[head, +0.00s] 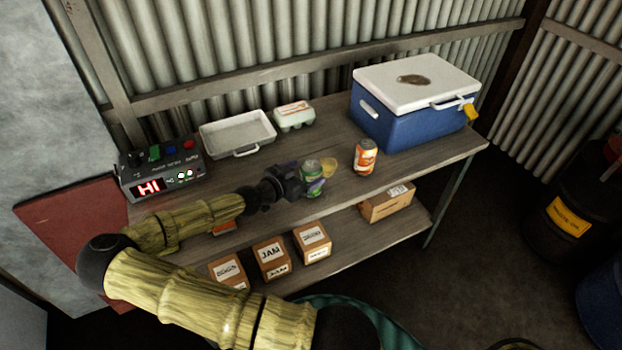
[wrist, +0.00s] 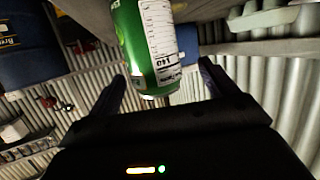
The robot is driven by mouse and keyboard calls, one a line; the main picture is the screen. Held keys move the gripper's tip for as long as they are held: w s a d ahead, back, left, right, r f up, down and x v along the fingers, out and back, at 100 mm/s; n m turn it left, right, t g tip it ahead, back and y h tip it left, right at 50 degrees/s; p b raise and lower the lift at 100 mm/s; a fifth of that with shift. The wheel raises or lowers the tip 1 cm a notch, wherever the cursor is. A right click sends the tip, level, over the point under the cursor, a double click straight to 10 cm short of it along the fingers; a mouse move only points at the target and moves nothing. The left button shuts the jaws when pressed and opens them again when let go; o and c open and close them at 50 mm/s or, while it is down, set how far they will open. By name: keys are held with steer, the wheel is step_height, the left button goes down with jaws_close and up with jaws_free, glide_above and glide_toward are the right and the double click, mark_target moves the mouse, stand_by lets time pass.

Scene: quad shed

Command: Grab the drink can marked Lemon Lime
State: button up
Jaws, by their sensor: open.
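A green drink can (head: 311,178) stands on the wooden bench, partly hidden by my gripper in the head view. In the wrist view the green can (wrist: 138,50) shows a white label panel and lies between my two fingers. Its flavour name cannot be read. An orange can (head: 365,157) stands upright to the right on the bench.
A blue cooler with a white lid (head: 416,105) stands at the back right of the bench (head: 420,155). A white tray (head: 238,132), an egg carton (head: 294,115) and a control box (head: 163,168) stand along the back. A yellowish round thing (head: 330,166) is beside the green can.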

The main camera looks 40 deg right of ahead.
steer(key=x, duration=0.3)
steer(key=p+x, duration=0.1)
steer(key=x, duration=0.1)
steer(key=shift+s+f, duration=0.15)
steer(key=shift+s, duration=0.1)
steer(key=shift+a, duration=0.1)
steer(key=c, duration=1.3)
step_height(320, 180, up, 10)
steer(key=shift+r, duration=0.1)
